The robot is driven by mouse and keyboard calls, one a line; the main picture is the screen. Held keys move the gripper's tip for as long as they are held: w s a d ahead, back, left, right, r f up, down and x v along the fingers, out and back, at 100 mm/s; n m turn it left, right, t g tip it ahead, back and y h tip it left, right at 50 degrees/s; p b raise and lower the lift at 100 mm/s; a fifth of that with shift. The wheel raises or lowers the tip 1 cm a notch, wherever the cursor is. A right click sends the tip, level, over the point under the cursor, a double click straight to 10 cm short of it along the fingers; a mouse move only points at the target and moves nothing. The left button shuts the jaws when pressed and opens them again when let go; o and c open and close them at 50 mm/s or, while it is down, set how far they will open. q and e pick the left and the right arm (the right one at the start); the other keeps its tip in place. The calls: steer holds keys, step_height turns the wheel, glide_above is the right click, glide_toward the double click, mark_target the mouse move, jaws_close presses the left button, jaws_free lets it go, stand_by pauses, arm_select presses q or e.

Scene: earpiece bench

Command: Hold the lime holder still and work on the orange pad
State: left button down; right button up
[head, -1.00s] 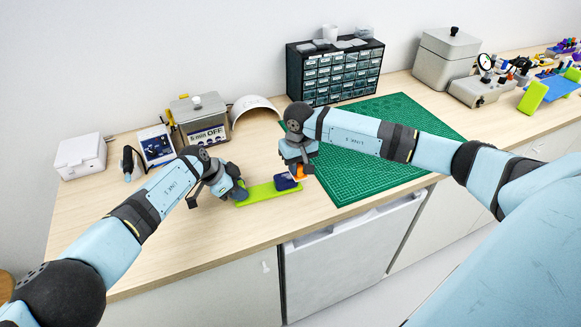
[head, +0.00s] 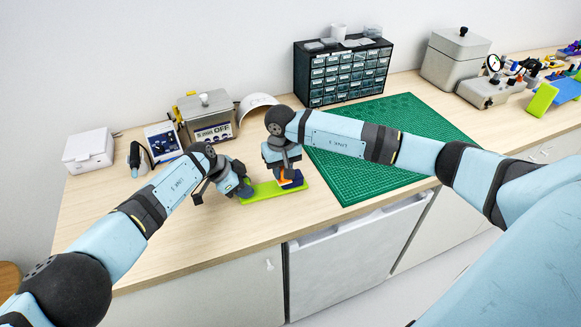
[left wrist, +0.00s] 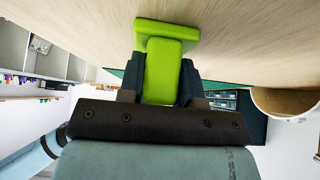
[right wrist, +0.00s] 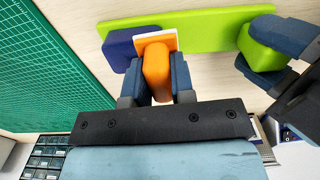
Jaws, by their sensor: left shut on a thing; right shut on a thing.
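The lime holder (head: 265,192) is a flat green bar on the bench with a raised lime block (left wrist: 163,70) at one end and a navy block (right wrist: 119,46) near the other. My left gripper (head: 242,190) is shut on the raised lime block, one finger on each side. My right gripper (right wrist: 157,82) is shut on the orange pad (right wrist: 156,68), which has a thin white plate (right wrist: 150,36) at its far end. The orange pad (head: 284,184) is over the lime bar, close beside the navy block; whether they touch is unclear.
A green cutting mat (head: 385,150) lies right of the holder. A drawer cabinet (head: 342,75), a "5 min OFF" box (head: 208,117) and a white curved piece (head: 257,101) stand behind.

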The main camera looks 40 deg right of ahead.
arm_select(q)
steer(key=shift+a+f, duration=0.1)
steer(key=shift+f, duration=0.05)
arm_select(e)
steer(key=shift+d+r, duration=0.1)
steer(key=shift+r, duration=3.9)
arm_select(q)
steer(key=c, duration=0.7)
jaws_free()
steer(key=shift+w, duration=0.1)
steer(key=shift+c, duration=0.2)
arm_select(e)
steer(key=shift+w+f, duration=0.1)
arm_select(q)
steer(key=v, duration=1.2)
